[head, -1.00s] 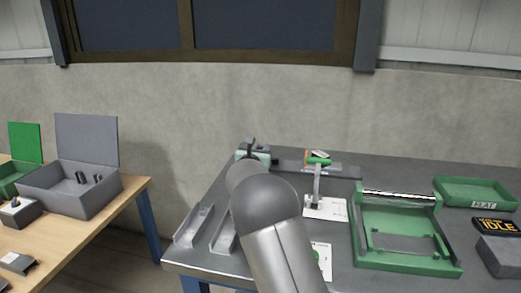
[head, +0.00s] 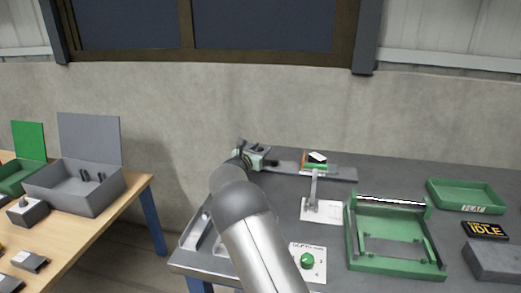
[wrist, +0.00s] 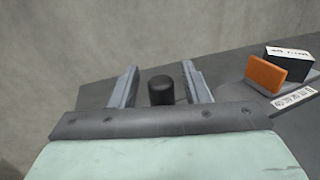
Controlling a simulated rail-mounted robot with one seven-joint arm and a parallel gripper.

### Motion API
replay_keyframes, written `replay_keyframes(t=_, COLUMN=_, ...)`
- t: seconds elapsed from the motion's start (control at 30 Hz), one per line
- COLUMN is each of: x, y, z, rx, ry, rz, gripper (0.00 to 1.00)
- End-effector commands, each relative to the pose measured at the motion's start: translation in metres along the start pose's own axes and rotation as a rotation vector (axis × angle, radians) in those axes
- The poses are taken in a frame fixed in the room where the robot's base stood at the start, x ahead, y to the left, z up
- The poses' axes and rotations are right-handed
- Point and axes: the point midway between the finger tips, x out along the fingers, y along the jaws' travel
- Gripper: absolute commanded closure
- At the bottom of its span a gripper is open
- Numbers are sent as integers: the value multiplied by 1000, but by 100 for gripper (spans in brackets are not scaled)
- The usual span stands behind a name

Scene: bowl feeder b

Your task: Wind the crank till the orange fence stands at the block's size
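My gripper (wrist: 159,86) is open. In the wrist view its two grey fingers stand on either side of a black, rounded crank knob (wrist: 160,91), with a gap showing on both sides. The crank's arm is hidden behind the gripper body. The orange fence (wrist: 266,73) stands upright at the right of the wrist view, in front of a dark block with a white top (wrist: 288,65). Whether fence and block touch is unclear. In the head view my gripper (head: 263,153) is at the rail's left end; the block (head: 318,157) sits farther right on the rail.
A label strip with markings (wrist: 295,97) lies before the fence. A grey stand on a white plate (head: 322,211), a green frame (head: 397,259), a green tray (head: 466,196) and an IDLE display (head: 485,231) stand to the right. A green knob (head: 307,260) is near the front.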

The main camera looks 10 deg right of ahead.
Motion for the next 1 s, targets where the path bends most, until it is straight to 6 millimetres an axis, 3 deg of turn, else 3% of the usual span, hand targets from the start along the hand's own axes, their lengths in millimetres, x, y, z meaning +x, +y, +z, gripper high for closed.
replay_keyframes(t=0.37, x=-9, y=1, z=-1, rx=-1, ry=2, rz=1, gripper=58)
replay_keyframes(t=0.47, x=-25, y=1, z=-2, rx=-1, ry=3, rz=3, gripper=58)
replay_keyframes(t=1.0, x=-148, y=0, z=-1, rx=-1, ry=2, rz=3, gripper=58)
